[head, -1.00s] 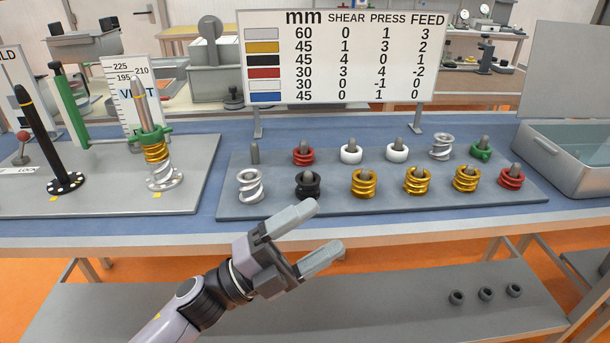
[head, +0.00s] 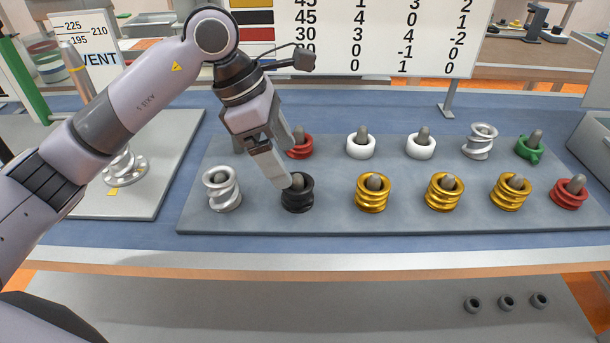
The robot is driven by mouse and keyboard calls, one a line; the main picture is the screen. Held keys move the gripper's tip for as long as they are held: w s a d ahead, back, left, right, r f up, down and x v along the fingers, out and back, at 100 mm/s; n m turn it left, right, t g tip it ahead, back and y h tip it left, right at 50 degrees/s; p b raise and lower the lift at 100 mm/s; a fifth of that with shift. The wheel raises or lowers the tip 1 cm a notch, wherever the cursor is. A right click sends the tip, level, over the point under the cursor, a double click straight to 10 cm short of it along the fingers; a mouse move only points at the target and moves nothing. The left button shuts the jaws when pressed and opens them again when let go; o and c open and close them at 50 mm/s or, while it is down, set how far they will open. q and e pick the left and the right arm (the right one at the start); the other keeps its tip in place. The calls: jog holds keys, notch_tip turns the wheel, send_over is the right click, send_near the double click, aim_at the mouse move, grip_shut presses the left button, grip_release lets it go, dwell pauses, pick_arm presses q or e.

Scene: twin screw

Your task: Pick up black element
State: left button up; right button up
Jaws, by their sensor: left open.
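The black element (head: 297,197) is a short ribbed ring on a grey peg in the front row of the grey board. My left gripper (head: 281,168) points down just above and behind it, jaws open. One fingertip is close to the peg top and the ring's back rim; I cannot tell whether it touches. The other finger is partly hidden behind the first. My right gripper is not in view.
A silver spiral element (head: 222,191) stands left of the black one and a gold element (head: 372,193) right of it. Behind are a red element (head: 300,146) and a white element (head: 361,146). More elements stand to the right. The board's front strip (head: 400,222) is clear.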

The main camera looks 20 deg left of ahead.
aim_at(297, 184)
pick_arm(q)
jog(key=shift+d+f, duration=0.35)
jog(key=shift+f, duration=0.2)
jog(key=x, duration=0.2)
jog(key=p+x, duration=0.1)
jog(key=x, duration=0.2)
jog(key=shift+s+d+f, duration=0.1)
jog(key=shift+s+f, duration=0.1)
jog(key=shift+f, duration=0.15)
jog(key=c, duration=1.3)
